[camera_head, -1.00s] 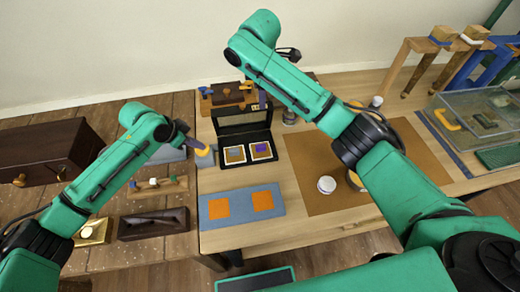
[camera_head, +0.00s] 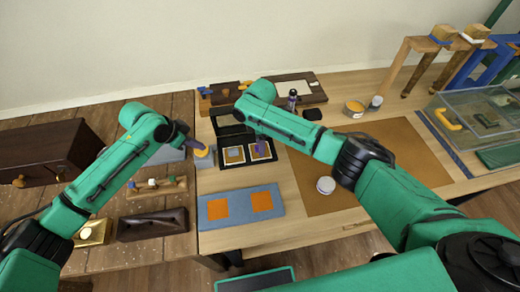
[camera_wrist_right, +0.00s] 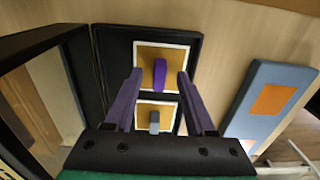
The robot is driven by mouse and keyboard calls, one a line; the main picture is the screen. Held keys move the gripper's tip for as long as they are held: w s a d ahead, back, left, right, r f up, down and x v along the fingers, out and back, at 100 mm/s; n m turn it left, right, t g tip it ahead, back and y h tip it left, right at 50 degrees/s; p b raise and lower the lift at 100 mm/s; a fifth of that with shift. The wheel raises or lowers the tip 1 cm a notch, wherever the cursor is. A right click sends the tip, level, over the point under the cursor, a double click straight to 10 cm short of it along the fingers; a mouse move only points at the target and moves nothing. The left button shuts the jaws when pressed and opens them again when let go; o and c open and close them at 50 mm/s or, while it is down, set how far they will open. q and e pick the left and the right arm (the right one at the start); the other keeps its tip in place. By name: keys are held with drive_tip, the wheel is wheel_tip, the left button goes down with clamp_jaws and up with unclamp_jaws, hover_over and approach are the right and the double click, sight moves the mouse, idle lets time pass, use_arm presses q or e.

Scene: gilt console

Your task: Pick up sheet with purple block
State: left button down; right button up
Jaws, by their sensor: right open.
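The sheet with the purple block is a gold square with a white border (camera_wrist_right: 174,55); it lies in an open black box (camera_wrist_right: 112,50). Its purple block (camera_wrist_right: 159,75) stands up from its middle. In the head view, the purple block (camera_head: 260,148) is partly hidden by my right gripper. A second white-edged sheet (camera_head: 234,155) with a grey block (camera_wrist_right: 154,122) lies beside it. My right gripper (camera_wrist_right: 158,80) is open and empty, its two fingers on either side of the purple block in the wrist view. My left gripper (camera_head: 192,145) is left of the box; its jaws are unclear.
A blue-grey board (camera_head: 240,207) with two orange squares lies in front of the box. A brown mat (camera_head: 400,150) lies to the right, with a white-lidded jar (camera_head: 326,185) on it. A clear case (camera_head: 478,115) stands far right. The box's raised lid (camera_wrist_right: 50,75) is near my right gripper.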

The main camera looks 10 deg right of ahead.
clamp_jaws()
drive_tip(key=shift+r, duration=0.1)
wheel_tip(320, 180, up, 10)
drive_tip(key=s+a, duration=0.2)
drive_tip(key=s, duration=1.1)
drive_tip(key=shift+a, duration=0.15)
drive_tip(key=shift+w, duration=0.1)
